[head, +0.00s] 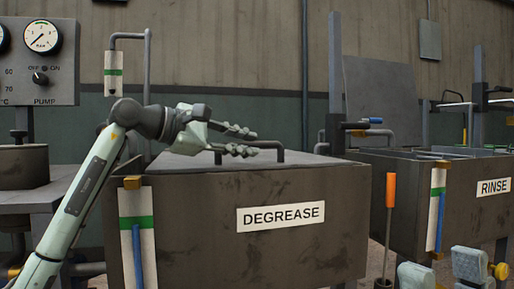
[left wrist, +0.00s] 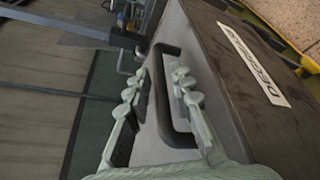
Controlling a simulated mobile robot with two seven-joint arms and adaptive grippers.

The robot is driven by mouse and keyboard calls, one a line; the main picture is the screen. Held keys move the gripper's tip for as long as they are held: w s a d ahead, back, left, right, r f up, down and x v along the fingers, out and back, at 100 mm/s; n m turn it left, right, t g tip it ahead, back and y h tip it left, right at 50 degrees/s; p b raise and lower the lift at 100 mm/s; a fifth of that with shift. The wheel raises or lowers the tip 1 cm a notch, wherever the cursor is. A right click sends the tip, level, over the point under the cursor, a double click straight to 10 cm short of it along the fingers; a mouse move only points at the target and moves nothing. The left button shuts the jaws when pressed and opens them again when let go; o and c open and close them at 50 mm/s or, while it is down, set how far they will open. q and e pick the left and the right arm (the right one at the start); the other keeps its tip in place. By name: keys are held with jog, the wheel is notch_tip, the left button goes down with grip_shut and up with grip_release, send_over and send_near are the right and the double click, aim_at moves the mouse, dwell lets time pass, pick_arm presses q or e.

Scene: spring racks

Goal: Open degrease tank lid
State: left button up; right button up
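The degrease tank (head: 290,205) is a dark grey box with a white DEGREASE label (head: 281,215) on its front. Its pale grey lid (head: 185,163) lies flat and shut on top. A dark bar handle (head: 270,144) stands on the lid, and it also shows in the left wrist view (left wrist: 163,100). My left gripper (head: 250,143) is over the lid at the handle. In the left wrist view my left gripper (left wrist: 160,78) is open, with one finger on each side of the handle and gaps showing.
The rinse tank (head: 400,190) stands to the right, with its lid (head: 380,95) raised. An orange-handled tool (head: 390,190) is upright between the tanks. A gauge panel (head: 42,62) stands at the left. A bent pipe (head: 148,80) rises behind the degrease tank.

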pick_arm(q)
jog(key=shift+x, duration=1.75)
jog(key=shift+a, duration=0.1)
jog(key=shift+c, duration=0.3)
grip_shut()
